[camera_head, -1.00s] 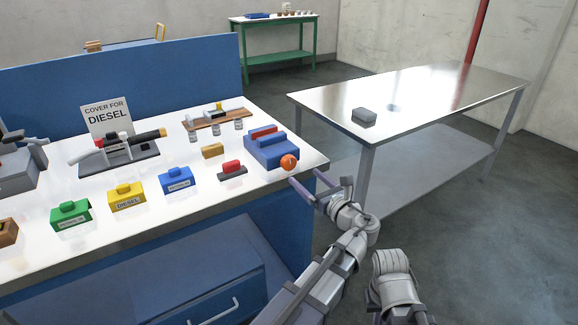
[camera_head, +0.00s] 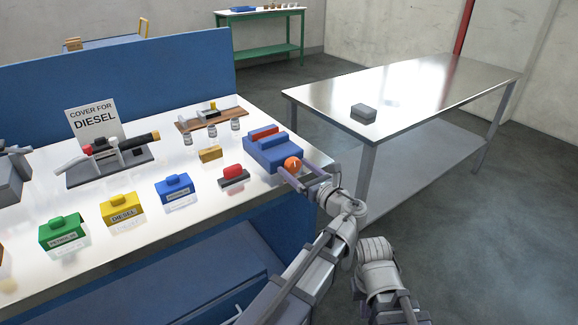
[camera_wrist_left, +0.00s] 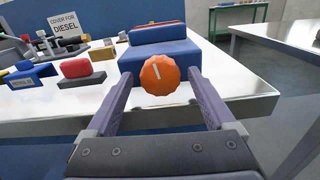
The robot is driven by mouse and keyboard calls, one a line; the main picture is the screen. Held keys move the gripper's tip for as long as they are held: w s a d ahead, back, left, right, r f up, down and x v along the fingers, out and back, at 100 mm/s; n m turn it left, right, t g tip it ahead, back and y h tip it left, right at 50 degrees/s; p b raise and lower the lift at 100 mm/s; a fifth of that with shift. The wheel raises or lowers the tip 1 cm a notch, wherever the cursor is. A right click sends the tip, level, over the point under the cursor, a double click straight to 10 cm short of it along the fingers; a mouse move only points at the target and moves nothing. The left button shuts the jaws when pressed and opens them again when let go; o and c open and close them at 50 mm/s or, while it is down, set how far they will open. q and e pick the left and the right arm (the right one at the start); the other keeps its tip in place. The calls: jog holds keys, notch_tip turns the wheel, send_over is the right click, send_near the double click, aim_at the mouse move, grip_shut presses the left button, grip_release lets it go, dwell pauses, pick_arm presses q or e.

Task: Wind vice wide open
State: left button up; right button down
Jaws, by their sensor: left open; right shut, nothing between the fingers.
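The vice (camera_head: 270,149) is a blue block with a red piece in its top, at the right end of the white bench. Its orange round knob (camera_head: 292,163) faces the front and carries a white mark. In the left wrist view the knob (camera_wrist_left: 160,79) sits in front of the blue vice body (camera_wrist_left: 165,50). My left gripper (camera_head: 294,173) is open, with one finger on each side of the knob and gaps showing in the wrist view. My right gripper (camera_head: 408,309) is low at the picture's bottom, partly cut off and empty.
A red block on a dark base (camera_head: 233,176) and a tan block (camera_head: 210,154) stand left of the vice. Blue, yellow and green covers line the bench front. A steel table (camera_head: 420,90) with a grey block (camera_head: 363,113) stands right.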

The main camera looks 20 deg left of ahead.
pick_arm(q)
jog(key=shift+d, duration=0.15)
jog(key=c, duration=1.4)
jog(key=shift+n, duration=1.3)
jog(key=o, duration=1.4)
jog(key=shift+s, duration=0.1)
